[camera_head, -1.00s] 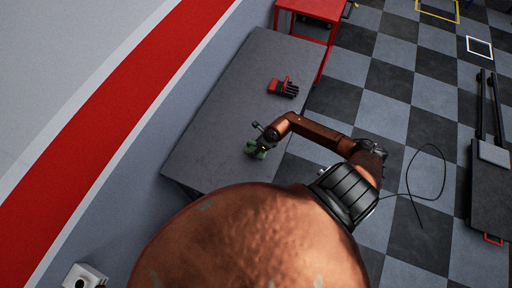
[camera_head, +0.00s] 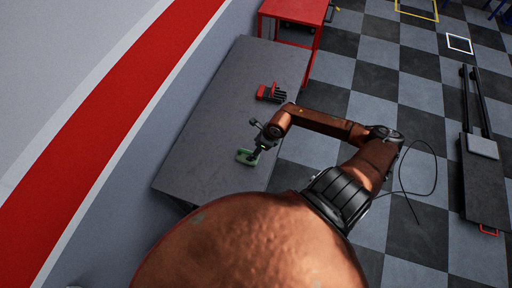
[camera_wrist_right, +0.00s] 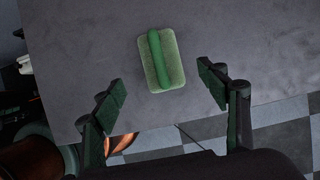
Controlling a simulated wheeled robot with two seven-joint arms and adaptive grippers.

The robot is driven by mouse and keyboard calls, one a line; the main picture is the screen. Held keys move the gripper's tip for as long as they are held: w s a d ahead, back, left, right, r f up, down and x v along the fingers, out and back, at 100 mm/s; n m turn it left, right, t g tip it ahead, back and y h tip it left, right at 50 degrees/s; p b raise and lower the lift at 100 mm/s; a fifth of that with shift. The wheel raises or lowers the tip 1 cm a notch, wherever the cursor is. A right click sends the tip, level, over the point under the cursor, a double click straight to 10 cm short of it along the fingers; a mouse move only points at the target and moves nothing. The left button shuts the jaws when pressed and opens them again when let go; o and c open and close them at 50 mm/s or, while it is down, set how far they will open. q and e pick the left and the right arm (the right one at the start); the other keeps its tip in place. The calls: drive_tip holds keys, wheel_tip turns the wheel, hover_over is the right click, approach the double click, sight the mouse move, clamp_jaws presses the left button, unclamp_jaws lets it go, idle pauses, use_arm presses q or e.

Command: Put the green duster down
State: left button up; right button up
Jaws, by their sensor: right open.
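The green duster (camera_head: 245,157) lies on the grey table (camera_head: 200,135) near its front right edge. In the right wrist view the duster (camera_wrist_right: 170,72) is a pale green pad with a darker green handle bar along it, flat on the tabletop. My right gripper (camera_head: 259,150) is just above and beside it. In the wrist view the right gripper (camera_wrist_right: 165,92) is open, its two fingers spread wide with nothing between their tips, and the duster is apart from them. My left gripper is not in view.
A red and black tool holder (camera_head: 271,93) stands farther back on the table. A red cart (camera_head: 292,15) is behind the table. A dark flat trolley (camera_head: 483,175) stands on the checkered floor at right. Much of the tabletop is clear.

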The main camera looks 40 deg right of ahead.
drive_tip(key=shift+v, duration=1.2)
drive_tip(key=shift+c, duration=0.4)
